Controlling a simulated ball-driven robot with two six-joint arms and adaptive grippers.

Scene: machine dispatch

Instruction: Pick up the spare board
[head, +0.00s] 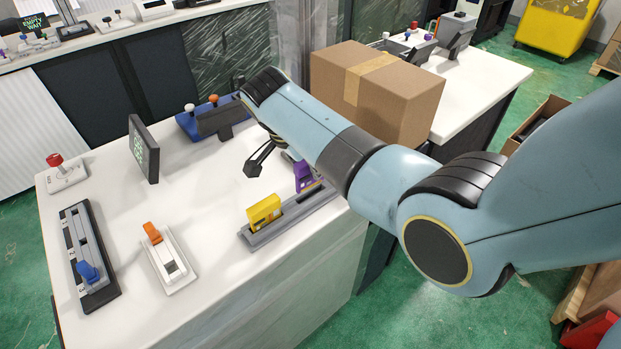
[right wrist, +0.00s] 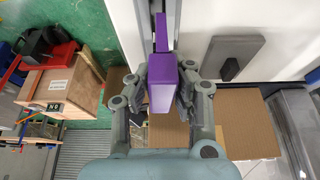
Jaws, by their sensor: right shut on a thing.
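A purple board (head: 303,176) stands at the far end of a long grey rack (head: 290,217) near the table's right edge. In the right wrist view the purple board (right wrist: 162,85) sits between the two fingers of my right gripper (right wrist: 161,92), which is shut on it. In the head view my right gripper (head: 272,160) is partly hidden behind my own arm. I cannot tell whether the board is clear of the rack. A yellow board (head: 264,212) stands upright in the same rack, nearer the front. My left gripper is not in view.
On the white table stand a dark display (head: 144,150), a blue-handled lever unit (head: 89,260), an orange-topped switch (head: 164,255), a red-knobbed button (head: 65,172) and a blue control box (head: 210,120). A cardboard box (head: 376,92) stands behind my right arm. The table's middle is clear.

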